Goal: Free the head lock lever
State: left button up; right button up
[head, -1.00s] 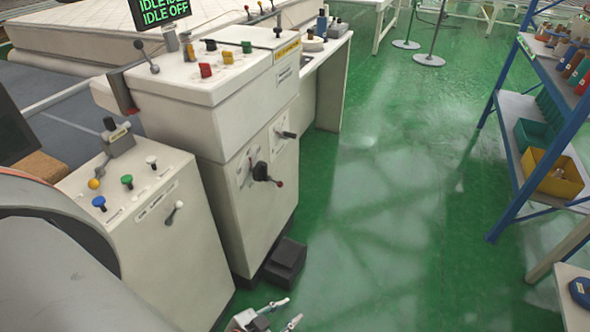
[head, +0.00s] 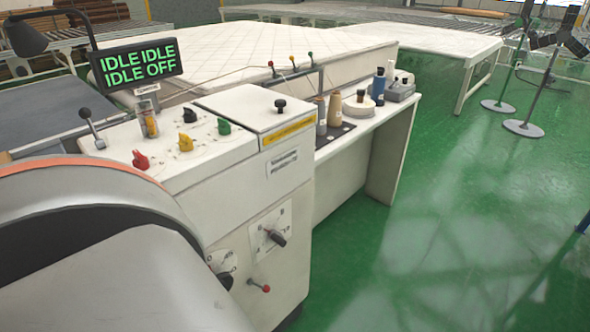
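The white machine cabinet (head: 225,150) stands at the left in the head view. No label shows which one is the head lock lever. The top also carries a red knob (head: 141,160), a yellow knob (head: 186,143), a green knob (head: 224,126) and black knobs. Neither gripper is in view.
A display (head: 136,62) reads IDLE IDLE, IDLE OFF. A white side table (head: 365,118) holds spools and bottles. A quilted white mattress (head: 250,55) lies behind. Stands with round bases (head: 522,128) are at the upper right. The green floor (head: 430,250) at right is clear.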

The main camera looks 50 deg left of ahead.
aim_at(267, 289)
jog(key=i, duration=2.9)
jog(key=i+u, duration=0.15)
jog(key=u, duration=0.25)
jog(key=i+u, duration=0.15)
jog(key=u, duration=0.25)
jog(key=i+l+u, duration=0.1)
jog(key=u, duration=3.75)
jog(key=l+z, duration=0.2)
jog(key=l, duration=0.2)
